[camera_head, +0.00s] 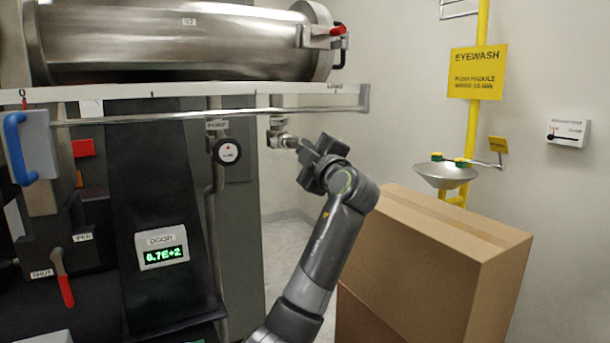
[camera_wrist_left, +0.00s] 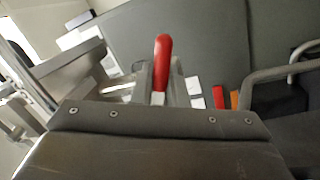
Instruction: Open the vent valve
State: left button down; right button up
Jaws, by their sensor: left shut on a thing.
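A small metal valve (camera_head: 277,125) with a pale tag hangs below the rail near its right end. I cannot read its tag. My left gripper (camera_head: 300,146) reaches up to it from below right and covers its handle in the head view. In the left wrist view, a red-tipped lever (camera_wrist_left: 162,62) stands upright between the fingers. The left gripper (camera_wrist_left: 160,85) is shut on this lever. The lever's lower end is hidden behind the gripper body. The right gripper is not in view.
A steel cylinder (camera_head: 180,45) lies above the white rail (camera_head: 190,90). A round gauge (camera_head: 227,151) and a green-lit display (camera_head: 162,250) are left of my arm. A red lever (camera_head: 63,278) hangs at lower left. A cardboard box (camera_head: 420,265) stands close on the right.

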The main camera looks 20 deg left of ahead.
pick_arm(q)
jog(key=n+b, duration=0.2)
jog(key=shift+w+r+n+y, duration=0.1)
jog(key=shift+r+n+y, duration=0.2)
jog(key=n+b, duration=0.1)
jog(key=r+n+g+b, duration=0.1)
jog(key=n, duration=0.1)
jog(key=shift+y, duration=0.4)
jog(key=shift+r+n+b, duration=0.35)
jog(key=shift+n+b, duration=0.05)
jog(key=shift+n, duration=0.6)
jog(key=shift+r, duration=0.1)
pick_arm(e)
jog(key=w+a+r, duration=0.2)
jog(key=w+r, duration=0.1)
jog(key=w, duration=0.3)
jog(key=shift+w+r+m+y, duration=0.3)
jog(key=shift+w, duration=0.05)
pick_arm(q)
jog(key=shift+r, duration=0.1)
jog(key=c, duration=1.5)
grip_release()
jog(key=shift+w, duration=0.1)
jog(key=shift+f, duration=0.2)
jog(key=shift+d+f, duration=0.1)
